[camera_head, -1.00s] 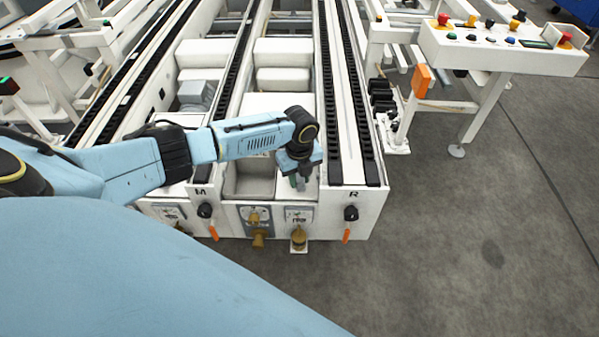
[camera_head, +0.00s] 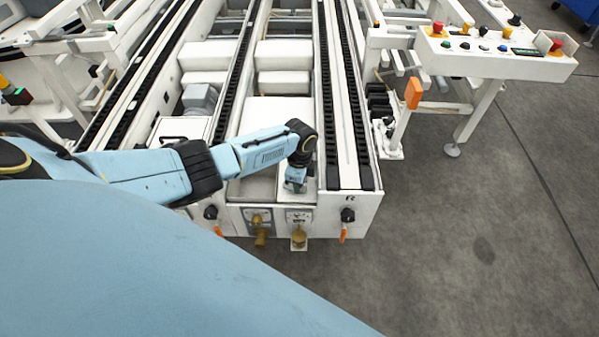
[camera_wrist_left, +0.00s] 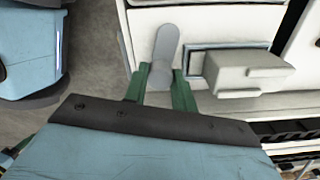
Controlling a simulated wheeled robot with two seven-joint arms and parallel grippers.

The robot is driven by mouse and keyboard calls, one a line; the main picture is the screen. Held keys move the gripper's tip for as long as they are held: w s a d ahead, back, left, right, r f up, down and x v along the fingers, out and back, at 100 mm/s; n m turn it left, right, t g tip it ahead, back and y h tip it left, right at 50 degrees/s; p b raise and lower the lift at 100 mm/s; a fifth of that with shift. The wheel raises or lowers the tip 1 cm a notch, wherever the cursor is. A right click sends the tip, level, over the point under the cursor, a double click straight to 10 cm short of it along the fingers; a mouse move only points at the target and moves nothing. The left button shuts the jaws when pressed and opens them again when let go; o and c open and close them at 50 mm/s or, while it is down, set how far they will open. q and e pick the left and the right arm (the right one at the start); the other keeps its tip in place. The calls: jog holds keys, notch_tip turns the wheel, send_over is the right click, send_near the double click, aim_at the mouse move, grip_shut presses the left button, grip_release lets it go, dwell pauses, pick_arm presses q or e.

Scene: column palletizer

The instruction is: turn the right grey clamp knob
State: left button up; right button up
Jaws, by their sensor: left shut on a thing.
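The grey clamp knob (camera_wrist_left: 166,48) shows in the left wrist view as a smooth, rounded lever standing against a white panel. Its lower end sits between the two green fingers of my left gripper (camera_wrist_left: 160,92), which is shut on it. In the head view my left gripper (camera_head: 296,184) points down over the front of the white conveyor frame (camera_head: 372,212), left of the "R" mark. The knob is hidden by the gripper there. My right gripper is in neither view.
A pale block (camera_wrist_left: 245,75) sticks out just right of the knob. Black knobs (camera_head: 210,212) (camera_head: 347,215) with orange levers and brass fittings (camera_head: 261,230) are on the frame's front. A control panel (camera_head: 495,55) stands at right; the floor before it is clear.

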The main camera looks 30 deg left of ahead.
pick_arm(q)
jog(key=shift+a+n+p, duration=0.1)
jog(key=shift+n+p, duration=0.45)
jog(key=shift+n, duration=1.15)
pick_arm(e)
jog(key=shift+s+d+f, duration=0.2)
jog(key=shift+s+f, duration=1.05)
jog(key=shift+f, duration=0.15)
pick_arm(q)
jog(key=o, duration=1)
jog(key=shift+r, duration=0.15)
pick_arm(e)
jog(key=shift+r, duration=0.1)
pick_arm(q)
notch_tip(320, 180, up, 8)
jog(key=p, duration=0.8)
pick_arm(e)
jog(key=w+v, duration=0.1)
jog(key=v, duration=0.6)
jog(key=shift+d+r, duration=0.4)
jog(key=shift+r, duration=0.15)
